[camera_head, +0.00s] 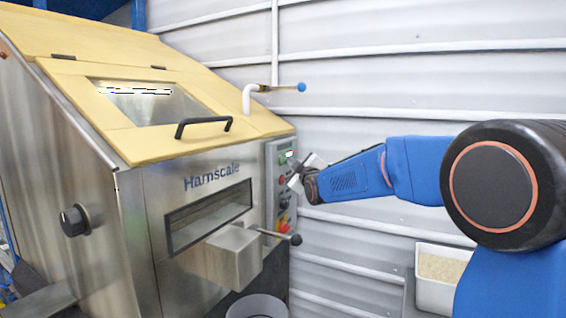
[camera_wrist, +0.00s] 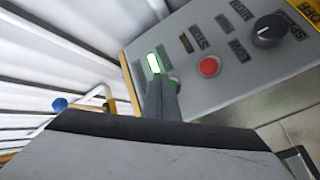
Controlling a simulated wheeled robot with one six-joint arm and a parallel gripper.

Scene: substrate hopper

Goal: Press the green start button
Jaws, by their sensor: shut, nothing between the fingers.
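The control panel (camera_head: 270,190) is a grey upright strip on the right side of the machine's front. In the wrist view the panel (camera_wrist: 240,85) fills the upper right. A green edge, likely the start button (camera_wrist: 173,83), shows beside my fingers, which hide most of it. My gripper (camera_head: 300,174) is shut and empty, in front of the panel's upper part. In the wrist view its fingertips (camera_wrist: 157,78) overlap the panel next to the green edge. I cannot tell whether they touch it.
A lit green-white display (camera_wrist: 153,62), a red button (camera_wrist: 209,66) and a black knob (camera_wrist: 268,30) sit on the panel. A black-knobbed lever (camera_head: 280,236) sticks out below. A blue-tipped pipe valve (camera_head: 275,88) is above. A white bin (camera_head: 438,275) hangs at the wall.

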